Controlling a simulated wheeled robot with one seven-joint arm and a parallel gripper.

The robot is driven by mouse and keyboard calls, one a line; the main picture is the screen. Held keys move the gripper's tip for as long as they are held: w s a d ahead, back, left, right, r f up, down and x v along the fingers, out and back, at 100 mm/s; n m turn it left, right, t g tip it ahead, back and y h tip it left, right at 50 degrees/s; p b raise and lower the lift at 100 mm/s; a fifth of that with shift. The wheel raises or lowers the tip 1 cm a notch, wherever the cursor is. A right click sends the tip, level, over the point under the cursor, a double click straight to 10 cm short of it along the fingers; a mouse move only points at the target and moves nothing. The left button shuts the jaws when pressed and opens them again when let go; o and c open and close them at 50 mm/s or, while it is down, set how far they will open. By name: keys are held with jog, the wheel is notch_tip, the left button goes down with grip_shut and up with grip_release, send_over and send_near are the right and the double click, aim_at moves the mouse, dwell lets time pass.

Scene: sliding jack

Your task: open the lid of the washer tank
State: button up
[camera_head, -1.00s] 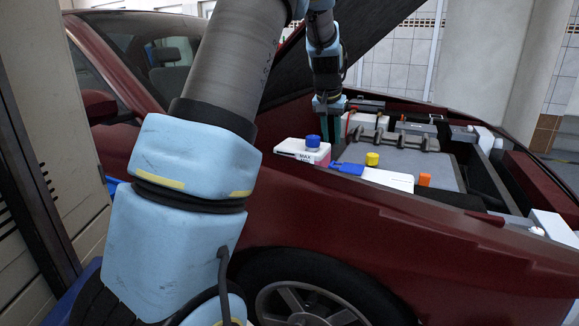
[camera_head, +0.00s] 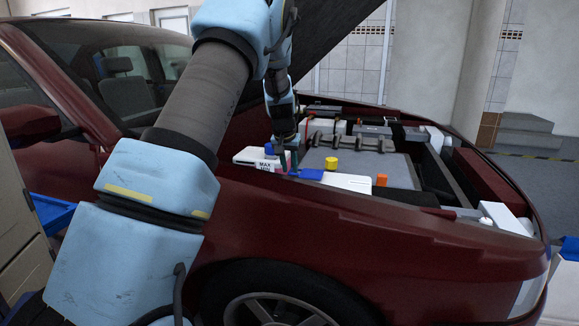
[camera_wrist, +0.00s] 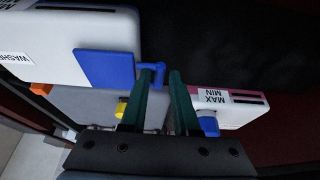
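The white washer tank (camera_head: 347,183) sits in the engine bay of the red car. It also shows at the upper left of the wrist view (camera_wrist: 40,40), with part of a "WASHER" label. Its flat blue lid (camera_head: 309,174) looks closed; in the wrist view the lid (camera_wrist: 105,68) has a narrow blue tab (camera_wrist: 158,72) reaching to the fingers. My gripper (camera_head: 288,165) is low beside the lid. In the wrist view its green fingers (camera_wrist: 163,78) are apart, with the tab at the left fingertip and partly in the gap. I cannot tell whether they touch.
A white MAX/MIN tank (camera_head: 250,157) with a round blue cap (camera_wrist: 208,125) is close beside my gripper. A yellow cap (camera_head: 331,163) and an orange cap (camera_head: 381,180) are to the right. The raised hood (camera_head: 335,40) is above, and the red fender (camera_head: 330,225) is in front.

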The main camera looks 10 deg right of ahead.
grip_shut()
dwell(1.5)
